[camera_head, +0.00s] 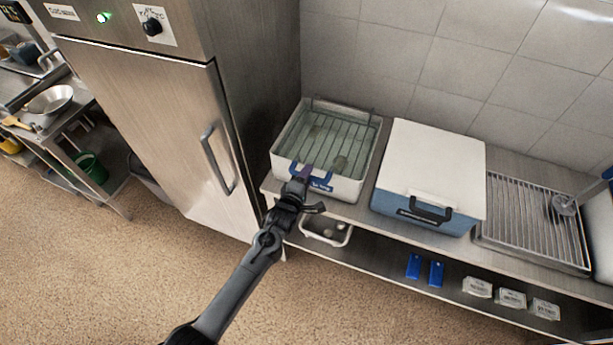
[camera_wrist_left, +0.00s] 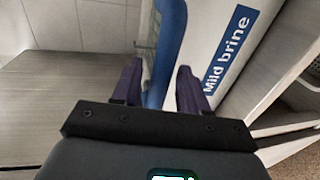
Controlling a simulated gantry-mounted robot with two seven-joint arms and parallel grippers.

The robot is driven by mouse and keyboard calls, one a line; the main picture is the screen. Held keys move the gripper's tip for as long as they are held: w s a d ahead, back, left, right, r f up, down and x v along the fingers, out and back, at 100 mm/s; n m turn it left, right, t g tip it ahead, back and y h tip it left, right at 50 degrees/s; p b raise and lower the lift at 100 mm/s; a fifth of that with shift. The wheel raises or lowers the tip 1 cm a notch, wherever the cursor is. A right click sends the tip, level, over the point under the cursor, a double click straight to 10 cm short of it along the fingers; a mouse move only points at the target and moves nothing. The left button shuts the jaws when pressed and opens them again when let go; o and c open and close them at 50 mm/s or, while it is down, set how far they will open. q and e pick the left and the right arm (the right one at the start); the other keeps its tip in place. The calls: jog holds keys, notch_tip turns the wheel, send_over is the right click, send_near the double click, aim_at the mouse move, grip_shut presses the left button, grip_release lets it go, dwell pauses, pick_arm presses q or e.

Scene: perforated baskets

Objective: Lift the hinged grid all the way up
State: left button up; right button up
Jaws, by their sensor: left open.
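The hinged grid (camera_head: 336,132) is a set of thin metal bars lying about flat over the open white tub (camera_head: 343,188) of liquid. Its blue handle (camera_head: 324,184) is at the tub's front edge. In the left wrist view the tub's front wall shows a "Mild brine" label (camera_wrist_left: 231,49). My left gripper (camera_head: 303,177) is at the handle, seen from above. In the left wrist view its two dark fingers (camera_wrist_left: 160,80) are apart, with the blue handle (camera_wrist_left: 166,45) between them. Whether the fingers touch it I cannot tell.
A blue cooler box with a white lid (camera_head: 437,155) stands close right of the tub. A drain rack (camera_head: 530,215) with a ladle (camera_head: 563,204) is farther right. A tall steel cabinet (camera_head: 150,120) stands on the left. The tiled wall (camera_head: 400,60) is behind.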

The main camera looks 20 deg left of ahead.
pick_arm(q)
jog(key=shift+w, duration=0.1)
grip_shut()
dwell(0.3)
